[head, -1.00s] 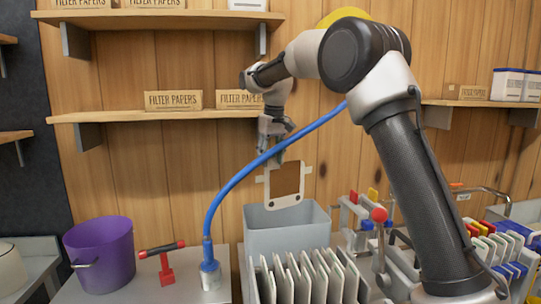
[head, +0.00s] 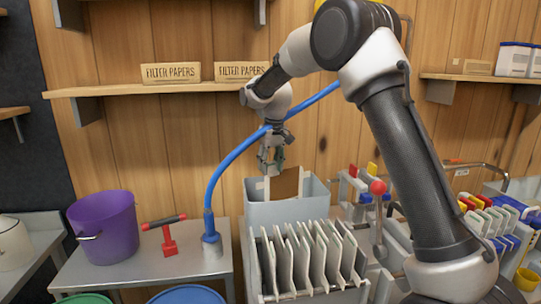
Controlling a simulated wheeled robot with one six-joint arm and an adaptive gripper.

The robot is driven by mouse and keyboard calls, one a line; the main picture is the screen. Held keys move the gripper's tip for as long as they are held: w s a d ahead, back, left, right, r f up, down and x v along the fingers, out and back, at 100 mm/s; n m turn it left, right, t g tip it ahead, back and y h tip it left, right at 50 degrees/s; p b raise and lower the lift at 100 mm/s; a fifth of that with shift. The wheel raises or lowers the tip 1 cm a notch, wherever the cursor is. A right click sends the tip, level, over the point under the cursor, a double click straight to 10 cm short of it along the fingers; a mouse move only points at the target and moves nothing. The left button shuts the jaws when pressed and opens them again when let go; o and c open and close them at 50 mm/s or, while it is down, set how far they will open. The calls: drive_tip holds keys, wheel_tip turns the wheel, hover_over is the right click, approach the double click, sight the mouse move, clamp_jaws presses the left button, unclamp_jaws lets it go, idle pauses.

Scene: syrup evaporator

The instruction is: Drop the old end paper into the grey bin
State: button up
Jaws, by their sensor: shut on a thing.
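The old end paper (head: 285,184) is a flat sheet with a brown middle and a cream border. It hangs upright from my gripper (head: 271,166), which is shut on its upper edge. The grey bin (head: 288,215) stands open below my gripper, behind the rack of pale plates. The lower part of the paper is hidden behind the bin's front wall, so it hangs down inside the bin's opening. I cannot see whether it touches the bottom.
A blue hose (head: 232,165) arches up past my gripper and arm. A rack of pale plates (head: 305,262) stands in front of the bin. A purple bucket (head: 104,228) and a red-handled tool (head: 167,240) are at left. A shelf with filter paper boxes (head: 171,73) is above.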

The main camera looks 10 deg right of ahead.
drive_tip(key=shift+f, duration=1.05)
drive_tip(key=o, duration=1.2)
drive_tip(key=shift+o, duration=0.2)
wheel_tip(320, 180, up, 8)
drive_tip(key=s, duration=0.1)
drive_tip(key=shift+d, duration=0.2)
